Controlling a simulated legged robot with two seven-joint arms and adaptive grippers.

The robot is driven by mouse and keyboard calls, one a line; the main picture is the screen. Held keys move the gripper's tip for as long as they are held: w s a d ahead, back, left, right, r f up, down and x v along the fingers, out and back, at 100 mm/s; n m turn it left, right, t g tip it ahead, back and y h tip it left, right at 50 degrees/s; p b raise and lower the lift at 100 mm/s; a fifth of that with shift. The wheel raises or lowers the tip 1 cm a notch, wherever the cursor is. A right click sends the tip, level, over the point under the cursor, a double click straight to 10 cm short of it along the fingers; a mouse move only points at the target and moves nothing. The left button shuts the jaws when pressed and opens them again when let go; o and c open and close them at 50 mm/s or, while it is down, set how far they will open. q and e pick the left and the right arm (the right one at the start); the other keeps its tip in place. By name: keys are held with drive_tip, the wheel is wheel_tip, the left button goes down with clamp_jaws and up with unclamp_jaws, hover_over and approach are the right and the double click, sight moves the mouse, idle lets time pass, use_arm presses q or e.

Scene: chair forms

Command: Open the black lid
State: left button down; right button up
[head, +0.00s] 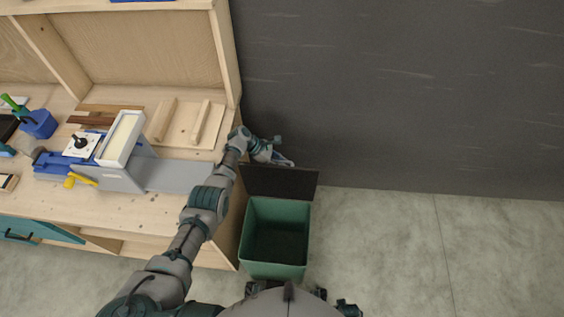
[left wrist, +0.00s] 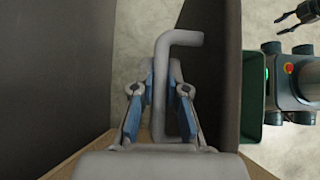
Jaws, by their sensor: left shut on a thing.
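The black lid (head: 278,182) stands raised, roughly upright, at the back edge of the green bin (head: 275,270). The bin's dark inside is open to view from above. My left gripper (head: 280,160) is behind the lid, near its top edge. In the left wrist view, the blue-sided fingers of my left gripper (left wrist: 161,95) are shut on a grey bent handle (left wrist: 180,38). The handle's top end bends towards the lid's dark panel (left wrist: 208,55).
A wooden workbench (head: 150,205) with a vise, wood pieces and tools stands left of the bin. A dark grey wall (head: 400,90) rises close behind the lid. The concrete floor (head: 390,250) right of the bin is clear. My own base is close in front.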

use_arm(q)
drive_tip(key=c, duration=1.3)
unclamp_jaws()
drive_tip(key=shift+s+a+f, duration=0.1)
drive_tip(key=shift+a+f, duration=0.05)
drive_tip(key=shift+f, duration=0.1)
drive_tip(key=shift+c, duration=0.2)
drive_tip(key=shift+o, duration=0.8)
drive_tip(key=shift+r, duration=0.1)
